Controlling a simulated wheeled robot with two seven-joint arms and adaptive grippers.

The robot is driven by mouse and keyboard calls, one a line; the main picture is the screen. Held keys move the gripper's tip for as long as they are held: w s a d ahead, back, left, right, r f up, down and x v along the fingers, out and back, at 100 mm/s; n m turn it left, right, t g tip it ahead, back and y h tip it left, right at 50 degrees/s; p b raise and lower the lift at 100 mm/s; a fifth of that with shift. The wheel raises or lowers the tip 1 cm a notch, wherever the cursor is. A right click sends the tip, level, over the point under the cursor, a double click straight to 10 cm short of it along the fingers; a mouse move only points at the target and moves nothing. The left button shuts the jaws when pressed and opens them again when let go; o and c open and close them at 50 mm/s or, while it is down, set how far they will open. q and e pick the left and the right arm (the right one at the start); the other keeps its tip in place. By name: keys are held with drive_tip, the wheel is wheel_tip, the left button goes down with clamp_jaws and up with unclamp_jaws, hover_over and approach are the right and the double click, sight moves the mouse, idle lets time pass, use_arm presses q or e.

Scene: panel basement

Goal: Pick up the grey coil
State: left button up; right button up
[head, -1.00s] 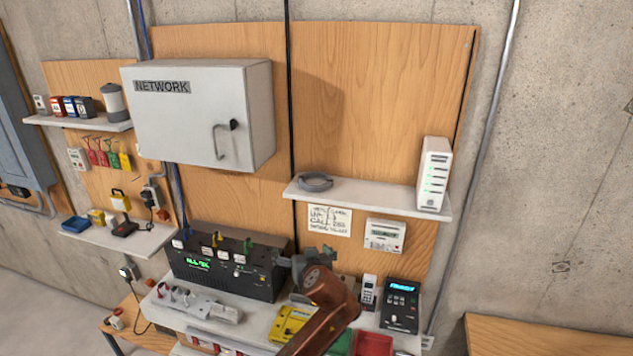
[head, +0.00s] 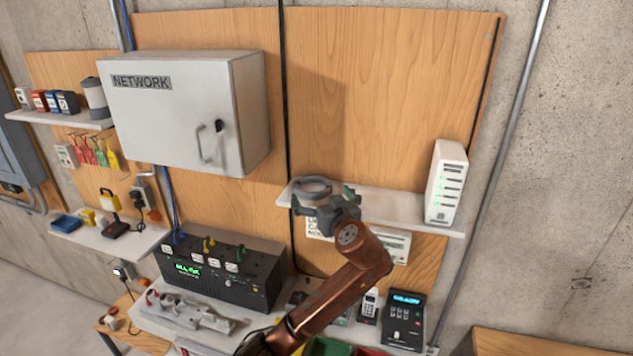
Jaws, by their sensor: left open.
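The grey coil (head: 311,184) is a flat ring on the left end of the white wall shelf (head: 400,207). My left gripper (head: 323,199) is open at the shelf's front edge, just in front of the coil in the head view. Its fingers hide the coil's lower front part. I cannot tell whether they touch the coil or are around it. My right gripper is not in view.
A white router box (head: 446,182) stands at the shelf's right end. The grey NETWORK cabinet (head: 180,112) hangs to the left, and a black cable (head: 284,100) runs down beside the shelf. The shelf's middle is clear.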

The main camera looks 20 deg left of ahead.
sight(309, 179)
use_arm(q)
drive_tip(key=shift+p+x, duration=0.3)
drive_tip(key=shift+x, duration=0.7)
drive_tip(key=shift+p+x, duration=0.75)
drive_tip(key=shift+x, duration=0.35)
drive_tip(key=p+x, duration=0.1)
drive_tip(key=x, duration=0.1)
drive_tip(key=shift+w+a, duration=0.2)
drive_tip(key=shift+w, duration=0.15)
drive_tip(key=shift+w+a+f, duration=0.15)
drive_tip(key=shift+w+a, duration=0.05)
drive_tip(key=shift+w, duration=0.1)
drive_tip(key=shift+w+a, duration=0.1)
drive_tip(key=shift+f, duration=0.1)
drive_tip(key=shift+c, duration=1.2)
drive_tip(key=c, duration=1.1)
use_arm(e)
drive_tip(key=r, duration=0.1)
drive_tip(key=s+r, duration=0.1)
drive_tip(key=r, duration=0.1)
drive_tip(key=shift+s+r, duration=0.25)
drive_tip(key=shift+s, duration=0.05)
